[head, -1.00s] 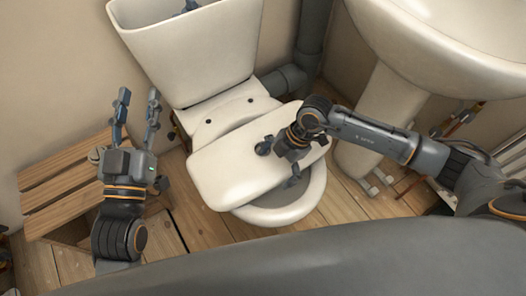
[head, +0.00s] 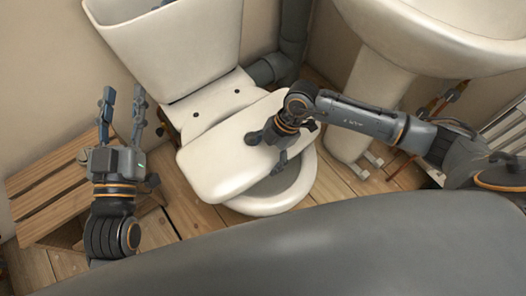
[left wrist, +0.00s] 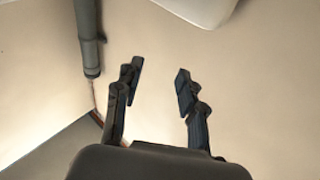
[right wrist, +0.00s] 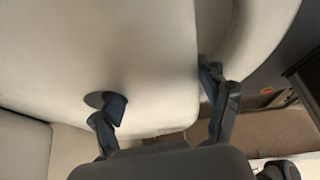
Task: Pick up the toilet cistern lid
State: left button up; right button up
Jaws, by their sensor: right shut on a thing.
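The cistern lid (head: 222,166) is a cream slab with rounded corners. In the head view it lies across the back and left of the toilet bowl opening, tilted in the picture. My right gripper (head: 267,150) is shut on its near edge, with one finger over its upper face and the other at the edge. In the right wrist view, the lid (right wrist: 140,60) fills much of the frame around the fingers (right wrist: 165,90). I cannot tell how high it is above the bowl. My left gripper (head: 122,105) is open and empty, left of the toilet; it also shows in the left wrist view (left wrist: 158,85).
The cistern (head: 178,45) stands open-topped behind the toilet bowl (head: 300,180). A slatted wooden stool (head: 48,205) is at the left, under my left arm. A pedestal sink (head: 375,90) stands close at the right. A grey pipe (head: 270,68) runs by the wall behind.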

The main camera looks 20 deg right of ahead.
jog(key=r, duration=0.1)
jog(key=r+p, duration=0.1)
jog(key=r, duration=0.1)
jog(key=shift+w+a+r, duration=0.1)
jog(key=shift+w+r, duration=0.1)
jog(key=shift+r, duration=0.1)
pick_arm(q)
jog(key=s+a+f+g+y+p, duration=0.1)
jog(key=s+a+f+g, duration=0.1)
jog(key=f+g, duration=0.4)
jog(key=s+a+f+g+y+p, duration=0.1)
jog(key=s+f+g+y+p, duration=0.15)
jog(key=f, duration=0.55)
jog(key=s+a+f+g, duration=0.2)
jog(key=s+f+g, duration=0.1)
jog(key=s+g, duration=0.1)
jog(key=s+a+f+g+y+p, duration=0.1)
jog(key=s+a+f+g, duration=0.1)
jog(key=s, duration=0.5)
jog(key=shift+f+n+g, duration=0.4)
jog(key=shift+f+g, duration=0.05)
jog(key=shift+g, duration=0.4)
pick_arm(e)
jog(key=s+d+r, duration=0.2)
jog(key=s+r, duration=0.7)
jog(key=s, duration=0.5)
jog(key=shift+d+r, duration=0.2)
jog(key=shift+d, duration=0.05)
jog(key=shift+w, duration=0.1)
